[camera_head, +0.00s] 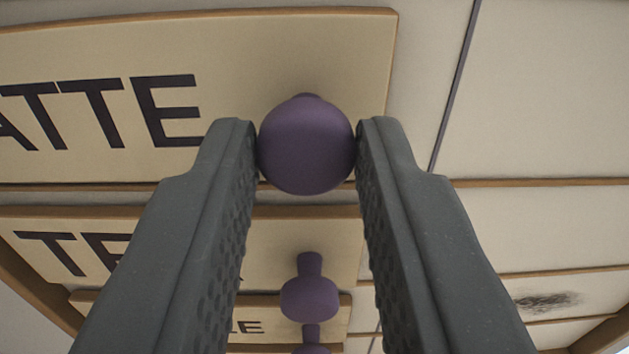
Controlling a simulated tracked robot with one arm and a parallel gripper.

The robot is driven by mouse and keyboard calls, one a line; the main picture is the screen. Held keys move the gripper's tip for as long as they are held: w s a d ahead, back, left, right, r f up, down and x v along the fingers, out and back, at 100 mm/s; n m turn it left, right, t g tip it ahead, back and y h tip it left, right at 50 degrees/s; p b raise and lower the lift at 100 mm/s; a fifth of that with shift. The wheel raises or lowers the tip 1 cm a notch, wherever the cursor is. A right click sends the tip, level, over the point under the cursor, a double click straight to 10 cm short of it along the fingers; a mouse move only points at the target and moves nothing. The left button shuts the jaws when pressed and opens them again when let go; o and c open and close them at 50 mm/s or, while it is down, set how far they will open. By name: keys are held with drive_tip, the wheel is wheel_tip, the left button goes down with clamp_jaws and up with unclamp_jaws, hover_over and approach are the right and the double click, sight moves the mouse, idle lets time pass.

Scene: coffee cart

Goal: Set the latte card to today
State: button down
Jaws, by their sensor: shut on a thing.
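The latte card (60,60) is a cream board with a wooden edge, and the dark letters "ATTE" show at the upper left. Its left part is cut off by the frame. A round purple knob (306,145) stands out from the card near its right end. My gripper (306,140) is shut on this knob, one finger on each side. The fingers hide part of the lower cards.
Below it is a card with "TE" showing (60,225), with its own purple knob (309,297). A smaller card (275,306) lies below that. A dark line (455,85) divides the board. Empty cream rows (550,100) lie to the right; one has a dark smudge (547,302).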

drive_tip(key=shift+a+r, duration=0.1)
drive_tip(key=shift+a, duration=0.15)
drive_tip(key=c, duration=1.6)
unclamp_jaws()
drive_tip(key=o, duration=0.4)
drive_tip(key=shift+w+a, duration=0.15)
drive_tip(key=b, duration=0.1)
drive_tip(key=s+b, duration=0.2)
drive_tip(key=shift+s+d+f, duration=0.15)
drive_tip(key=shift+d+f, duration=0.1)
drive_tip(key=shift+d, duration=0.05)
drive_tip(key=s+b, duration=0.7)
drive_tip(key=s, duration=0.4)
drive_tip(key=shift+s+d, duration=0.25)
drive_tip(key=shift+d, duration=0.2)
